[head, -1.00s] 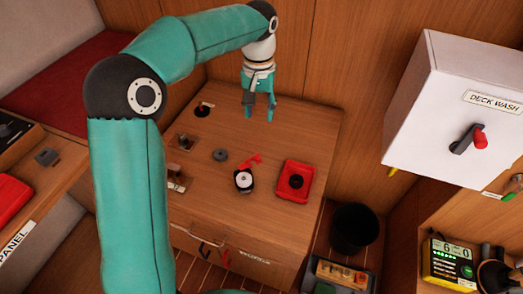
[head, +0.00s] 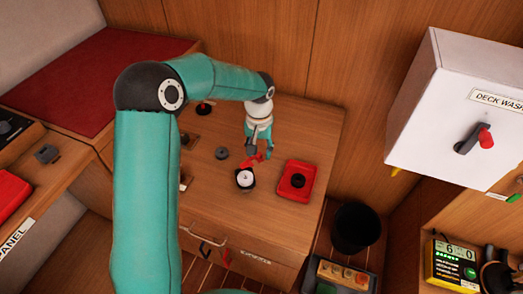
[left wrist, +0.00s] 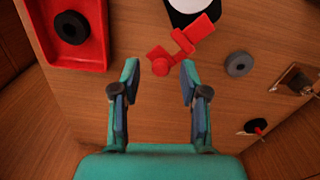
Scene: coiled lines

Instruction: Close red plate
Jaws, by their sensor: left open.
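A small red plate (head: 256,160), part of a red jointed-looking piece, lies at the edge of a black-rimmed white round fitting (head: 244,178) on the wooden cabinet top. My left gripper (head: 259,153) is open and points down just behind the red piece. In the left wrist view the left gripper's tips (left wrist: 159,68) stand apart, with the round red end between or just beyond them. Contact cannot be told. My right gripper is not in view.
A red tray (head: 311,178) holding a black ring (head: 298,181) lies to the right. A grey ring (head: 221,153) lies to the left, near metal fittings. A white DECK WASH box (head: 445,110) hangs at the right. A black bin (head: 355,228) stands below the cabinet.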

